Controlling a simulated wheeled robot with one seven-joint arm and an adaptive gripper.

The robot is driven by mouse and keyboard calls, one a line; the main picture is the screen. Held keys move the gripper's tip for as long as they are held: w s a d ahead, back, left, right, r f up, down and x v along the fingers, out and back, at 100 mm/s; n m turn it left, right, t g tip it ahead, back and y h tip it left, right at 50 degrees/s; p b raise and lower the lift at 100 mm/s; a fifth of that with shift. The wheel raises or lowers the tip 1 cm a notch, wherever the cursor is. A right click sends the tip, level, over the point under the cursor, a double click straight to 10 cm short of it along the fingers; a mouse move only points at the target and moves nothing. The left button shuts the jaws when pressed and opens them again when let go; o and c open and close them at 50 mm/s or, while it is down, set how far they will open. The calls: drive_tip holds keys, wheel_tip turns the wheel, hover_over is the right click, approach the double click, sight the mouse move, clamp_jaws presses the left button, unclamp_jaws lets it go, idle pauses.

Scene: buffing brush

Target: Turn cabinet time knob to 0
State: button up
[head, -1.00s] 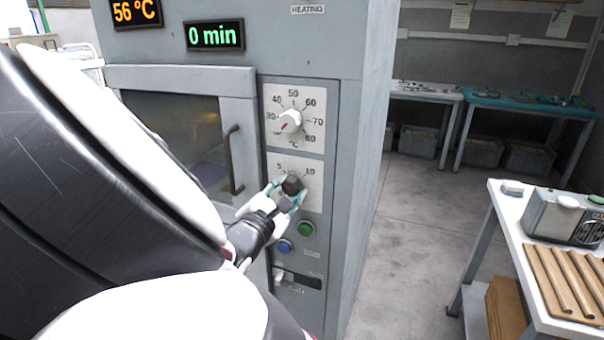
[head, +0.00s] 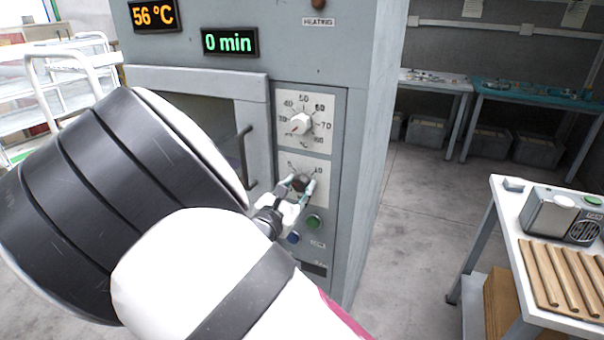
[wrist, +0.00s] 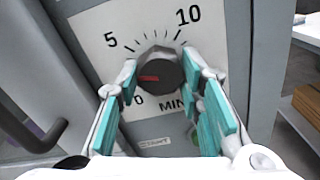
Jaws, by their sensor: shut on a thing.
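The black time knob (head: 300,183) sits on the lower white dial plate of the grey cabinet. In the wrist view the knob (wrist: 160,72) shows a red pointer facing left and slightly down, between the 0 and 5 marks. My gripper (head: 297,189) is shut on the knob, with one finger on each side. In the wrist view the teal finger pads of my gripper (wrist: 162,80) flank the knob. The green time display (head: 229,42) reads 0 min. The fingers hide parts of the dial scale.
A green button (head: 314,222) and a blue button (head: 293,238) lie below. The door handle (head: 247,157) is to the left. A white table (head: 507,205) stands right, with clear floor between.

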drive_tip(key=n+p, duration=0.4)
drive_tip(key=n, duration=0.2)
drive_tip(key=shift+s+d+n, duration=0.1)
drive_tip(key=shift+n, duration=0.2)
drive_tip(key=n+p, duration=0.2)
drive_tip(key=n, duration=0.3)
drive_tip(key=shift+n, duration=0.4)
drive_tip(key=shift+p, duration=0.3)
drive_tip(key=o, duration=1.2)
drive_tip(key=shift+c, duration=0.2)
drive_tip(key=v, duration=1.2)
